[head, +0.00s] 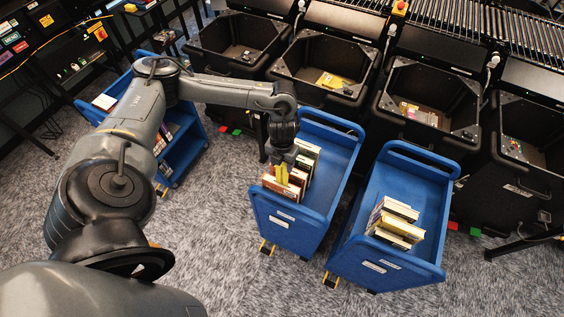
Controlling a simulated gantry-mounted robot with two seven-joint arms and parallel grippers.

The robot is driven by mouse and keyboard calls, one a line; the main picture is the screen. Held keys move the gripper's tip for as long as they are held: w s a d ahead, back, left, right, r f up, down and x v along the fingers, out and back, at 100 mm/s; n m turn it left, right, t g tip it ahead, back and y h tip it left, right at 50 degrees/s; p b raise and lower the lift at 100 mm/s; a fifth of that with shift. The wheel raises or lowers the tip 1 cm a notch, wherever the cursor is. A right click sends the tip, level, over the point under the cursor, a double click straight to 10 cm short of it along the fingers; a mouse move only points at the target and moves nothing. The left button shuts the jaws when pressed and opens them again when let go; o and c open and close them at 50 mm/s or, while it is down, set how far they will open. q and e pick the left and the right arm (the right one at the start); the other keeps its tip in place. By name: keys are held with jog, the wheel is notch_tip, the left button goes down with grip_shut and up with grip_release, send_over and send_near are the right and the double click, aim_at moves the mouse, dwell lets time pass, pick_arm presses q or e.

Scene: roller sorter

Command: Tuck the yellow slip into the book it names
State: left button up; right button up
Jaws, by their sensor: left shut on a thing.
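My left gripper (282,166) reaches down over the middle blue cart (322,180). It is shut on the yellow slip (282,175), which shows just below it against the books. A row of books (299,178) stands in that cart, with reddish-brown and pale covers. The slip's lower end is close to the tops of the front books; I cannot tell whether it is between pages. The titles and the writing on the slip are too small to read. My right gripper is not in view.
A second blue cart (429,185) at the right holds several pale books (397,221). Another blue cart (196,136) stands left, partly behind my arm. Black bins (325,70) line the back under roller conveyors (455,14). Grey carpet is clear in front.

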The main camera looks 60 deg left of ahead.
aim_at(282, 177)
pick_arm(q)
jog(key=shift+f, duration=0.15)
jog(key=shift+f+b, duration=2.55)
jog(key=shift+f, duration=0.95)
jog(key=shift+f+b, duration=0.85)
jog(key=shift+f, duration=0.3)
jog(key=o, duration=0.9)
